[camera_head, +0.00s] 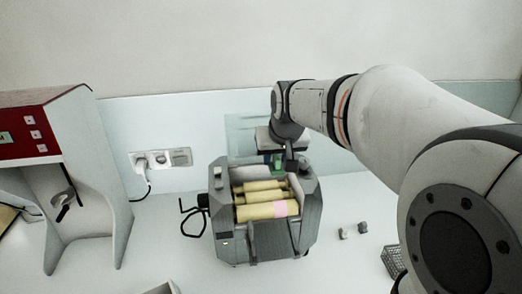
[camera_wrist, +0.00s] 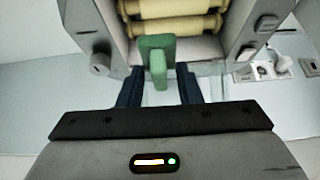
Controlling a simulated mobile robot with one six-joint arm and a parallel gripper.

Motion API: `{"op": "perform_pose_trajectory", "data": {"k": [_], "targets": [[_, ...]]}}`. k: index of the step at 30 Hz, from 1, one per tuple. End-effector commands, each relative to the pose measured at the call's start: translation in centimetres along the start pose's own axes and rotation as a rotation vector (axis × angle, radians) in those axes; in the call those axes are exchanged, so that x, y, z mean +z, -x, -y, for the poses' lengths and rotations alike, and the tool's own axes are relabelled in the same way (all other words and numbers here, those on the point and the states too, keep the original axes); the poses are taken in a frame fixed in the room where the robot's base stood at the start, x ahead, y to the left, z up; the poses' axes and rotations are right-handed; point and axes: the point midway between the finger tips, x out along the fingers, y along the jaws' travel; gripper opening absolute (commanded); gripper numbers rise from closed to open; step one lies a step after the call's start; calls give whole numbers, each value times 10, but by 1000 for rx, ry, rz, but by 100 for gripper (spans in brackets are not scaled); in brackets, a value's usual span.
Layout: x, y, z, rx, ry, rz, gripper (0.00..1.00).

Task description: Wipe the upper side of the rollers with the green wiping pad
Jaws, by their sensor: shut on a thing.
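The cream mill (camera_head: 230,235) is a grey housing on the worktop. Its pale yellow rollers (camera_head: 262,211) lie side by side in its open top, and a pink patch (camera_head: 283,208) marks the front one. My gripper (camera_head: 280,157) is at the mill's back edge, behind the rollers. In the wrist view my gripper (camera_wrist: 160,88) is shut on the green wiping pad (camera_wrist: 156,45), which stands between the fingers. The pad overlaps the edge of the nearest roller (camera_wrist: 178,27) there; I cannot tell whether they touch. In the head view only a small part of the pad (camera_head: 278,160) shows.
A red and grey machine (camera_head: 45,130) stands at the left. Two small grey pieces (camera_head: 352,231) and a wire basket (camera_head: 393,262) are at the right. The worktop before the mill looks clear.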

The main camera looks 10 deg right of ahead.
Motion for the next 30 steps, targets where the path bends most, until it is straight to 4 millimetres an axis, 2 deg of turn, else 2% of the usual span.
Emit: {"op": "perform_pose_trajectory", "data": {"k": [21,24,30], "targets": [[43,-73,-1,0,0,1,7],[50,-62,-1,0,0,-3,7],[60,-56,-1,0,0,-2,7]]}}
